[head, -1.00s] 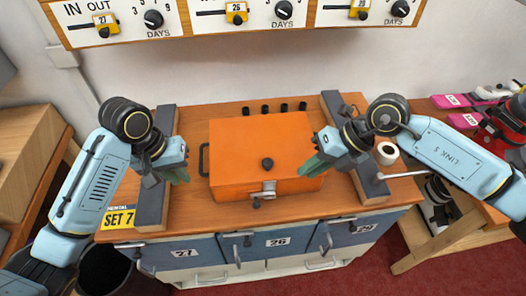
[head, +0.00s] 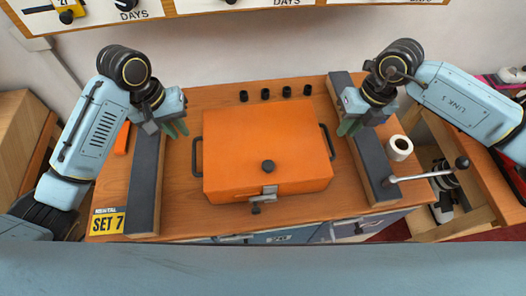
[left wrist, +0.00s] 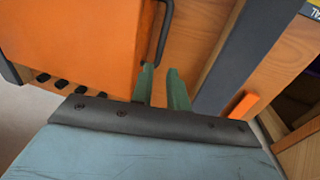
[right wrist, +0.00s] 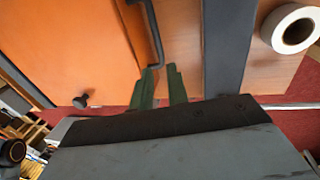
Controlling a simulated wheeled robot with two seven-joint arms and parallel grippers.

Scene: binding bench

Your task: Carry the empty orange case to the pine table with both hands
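The orange case (head: 240,130) sits closed on the wooden bench top, with a black knob on its lid, a latch in front and a dark handle on each side. The left handle (head: 197,157) is beside my left gripper (head: 177,129), whose green fingers are apart and empty. In the left wrist view the fingers (left wrist: 162,85) point at the end of that handle. My right gripper (head: 348,127) is open just outside the right handle (head: 328,141). In the right wrist view its fingers (right wrist: 160,85) are apart near the handle, not around it. I cannot identify the pine table.
Dark-topped rails (head: 148,180) flank the case, the other (head: 362,150) at right. A white roll (head: 399,148) and a metal lever (head: 425,176) stand at right. Several black pegs (head: 265,94) line up behind the case. A "SET 7" sign (head: 107,222) is at front left.

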